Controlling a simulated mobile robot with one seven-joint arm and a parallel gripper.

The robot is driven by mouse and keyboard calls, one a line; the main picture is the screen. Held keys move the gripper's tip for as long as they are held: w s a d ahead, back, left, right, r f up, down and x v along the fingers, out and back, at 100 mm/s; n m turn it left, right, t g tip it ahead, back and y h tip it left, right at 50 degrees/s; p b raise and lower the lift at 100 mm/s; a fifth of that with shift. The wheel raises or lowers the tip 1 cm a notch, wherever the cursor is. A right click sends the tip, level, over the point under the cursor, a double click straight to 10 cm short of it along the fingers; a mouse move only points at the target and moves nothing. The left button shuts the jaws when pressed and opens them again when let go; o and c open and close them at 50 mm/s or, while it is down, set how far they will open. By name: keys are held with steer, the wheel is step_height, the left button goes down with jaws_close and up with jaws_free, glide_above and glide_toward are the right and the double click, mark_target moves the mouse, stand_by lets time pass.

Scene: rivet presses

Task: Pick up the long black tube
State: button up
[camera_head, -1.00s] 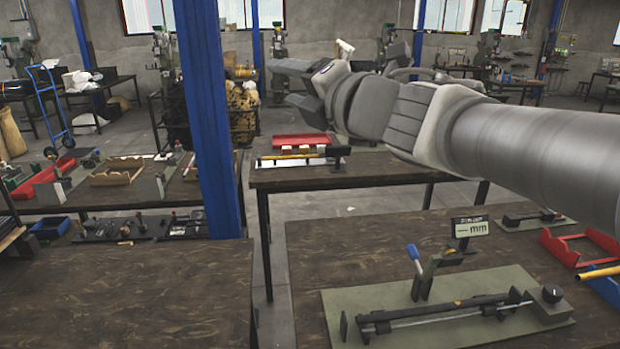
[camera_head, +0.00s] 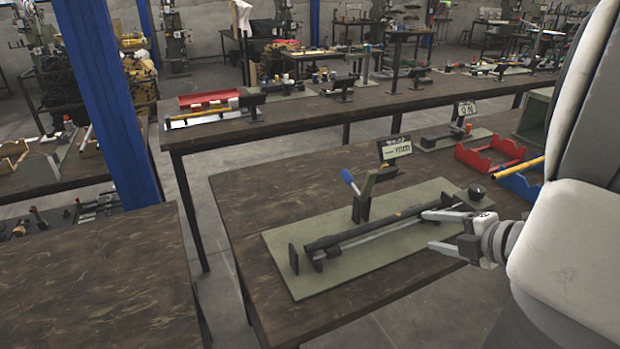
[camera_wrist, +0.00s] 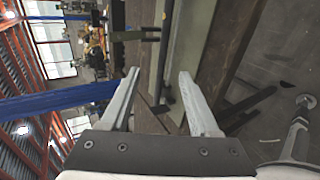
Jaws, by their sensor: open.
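The long black tube (camera_head: 362,229) lies lengthwise on a measuring fixture on a green base plate (camera_head: 300,279), on the near wooden table. Beside it runs a grey metal rail. My gripper (camera_head: 428,230) is at the right end of the fixture, its fingers apart and pointing left toward the tube. It holds nothing. The wrist view shows both fingers spread (camera_wrist: 158,73), with a dark bar of the fixture showing between and beyond them. I cannot tell whether a finger touches anything there.
A blue-handled lever (camera_head: 350,181) and a display (camera_head: 395,148) stand behind the tube. A black knob (camera_head: 476,192) sits at the plate's right end. A red holder (camera_head: 490,155) and a blue holder (camera_head: 520,185) stand further right. A blue post (camera_head: 112,95) rises at left.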

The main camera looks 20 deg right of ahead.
steer(key=b, duration=0.4)
glide_toward(380, 225)
steer(key=x, duration=0.2)
steer(key=shift+w+d+f, duration=0.2)
steer(key=shift+w+f, duration=0.05)
steer(key=shift+w, duration=0.1)
steer(key=x, duration=0.1)
steer(key=b+x, duration=0.1)
steer(key=x, duration=0.2)
steer(key=shift+w+a+f, duration=0.2)
steer(key=shift+a, duration=0.15)
steer(key=shift+w+f, duration=0.15)
steer(key=shift+w, duration=0.25)
jaws_close()
